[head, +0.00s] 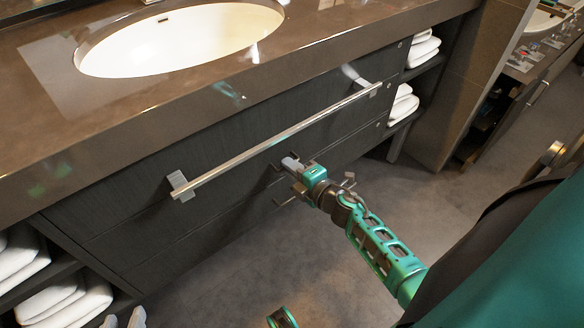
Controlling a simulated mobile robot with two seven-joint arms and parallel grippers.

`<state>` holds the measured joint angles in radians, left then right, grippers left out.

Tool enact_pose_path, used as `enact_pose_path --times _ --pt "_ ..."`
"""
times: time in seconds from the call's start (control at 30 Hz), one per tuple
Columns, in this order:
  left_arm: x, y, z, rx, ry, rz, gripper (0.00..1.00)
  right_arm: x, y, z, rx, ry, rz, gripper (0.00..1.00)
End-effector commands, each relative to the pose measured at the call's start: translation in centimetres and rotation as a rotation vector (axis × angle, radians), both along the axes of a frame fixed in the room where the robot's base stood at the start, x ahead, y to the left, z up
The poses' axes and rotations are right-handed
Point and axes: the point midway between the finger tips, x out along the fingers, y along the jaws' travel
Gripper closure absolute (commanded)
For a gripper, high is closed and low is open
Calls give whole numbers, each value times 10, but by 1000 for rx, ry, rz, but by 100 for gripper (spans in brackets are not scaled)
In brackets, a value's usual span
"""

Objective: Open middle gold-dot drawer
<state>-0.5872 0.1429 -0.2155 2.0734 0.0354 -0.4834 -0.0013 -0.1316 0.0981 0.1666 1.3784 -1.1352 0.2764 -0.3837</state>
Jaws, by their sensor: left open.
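The vanity front has dark stacked drawer faces. A long silver bar handle (275,142) runs across the upper face. The lower face (222,200) continues beneath it, split by thin seams. Small pale dots show near the right edge, such as the dot (377,124); their colour is too small to tell. My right gripper (291,165) is close to the front, just below the bar handle. A pale piece sits between its dark finger parts; whether it grips anything is unclear. My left gripper (283,318) only partly shows at the bottom edge, open and away from the drawers.
A stone counter (200,85) with a white sink (180,40) overhangs the drawers. Folded towels (70,300) fill side shelves at left, with more towels (402,105) at right. Small white items (137,318) show at bottom left. The grey floor (235,275) is mostly clear.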

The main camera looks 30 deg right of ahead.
Motion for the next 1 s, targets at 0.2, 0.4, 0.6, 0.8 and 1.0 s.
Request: enact_pose_path --times 0.2,0.4,0.6,0.8,1.0 --pt "0 0 0 0 -1 0 57 0 0 0 0 0 0 100" --pt "0 0 0 3 0 -3 57 0 0 0 0 0 0 100" --pt "-1 1 -1 7 1 -6 57 0 0 0 1 0 0 100" --pt "-2 2 -2 9 4 -7 57 0 0 0 1 1 0 100" --pt "-2 2 -2 9 5 -7 57 -1 0 -1 1 1 0 100"
